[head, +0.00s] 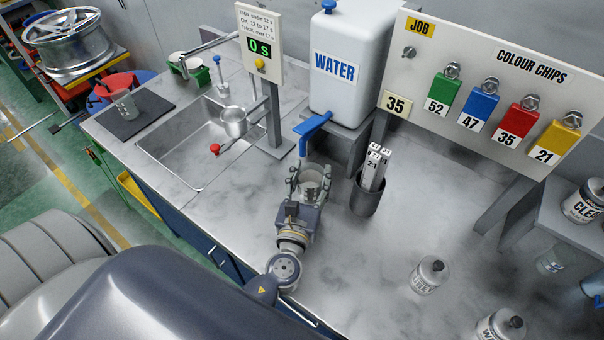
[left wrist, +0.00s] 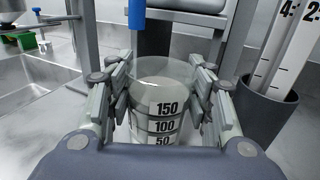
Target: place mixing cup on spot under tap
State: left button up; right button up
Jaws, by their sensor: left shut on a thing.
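The clear mixing cup (head: 312,178), marked 50, 100 and 150, is upright between the fingers of my left gripper (head: 308,186). The gripper is shut on it. In the left wrist view the cup (left wrist: 160,110) stands between both finger pads. The blue tap (head: 312,125) of the white water tank (head: 345,60) is just beyond the cup; in the left wrist view the tap's blue spout (left wrist: 136,14) is above and behind the cup's rim, slightly left. The spot under the tap does not show clearly. I cannot tell whether the cup's base touches the counter. My right gripper is not in view.
A dark holder (head: 366,196) with white paddles stands right of the cup. The sink (head: 190,140) and a timer post (head: 272,110) are to the left. Another cup (head: 124,103) stands on a dark mat. Cans (head: 428,275) stand at the lower right.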

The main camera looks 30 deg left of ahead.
aim_at(302, 177)
pick_arm(q)
jog(key=w+a, duration=0.2)
jog(key=a, duration=0.1)
jog(key=shift+f, duration=0.15)
jog(key=shift+a+f, duration=0.15)
notch_tip(302, 177, down, 3)
jog(key=b, duration=0.2)
jog(key=shift+b, duration=0.4)
jog(key=shift+f+b, duration=0.15)
jog(key=shift+b, duration=0.2)
jog(key=shift+f, duration=0.1)
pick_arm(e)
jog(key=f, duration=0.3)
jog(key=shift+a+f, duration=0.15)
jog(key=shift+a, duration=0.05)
pick_arm(q)
jog(key=o, duration=1.1)
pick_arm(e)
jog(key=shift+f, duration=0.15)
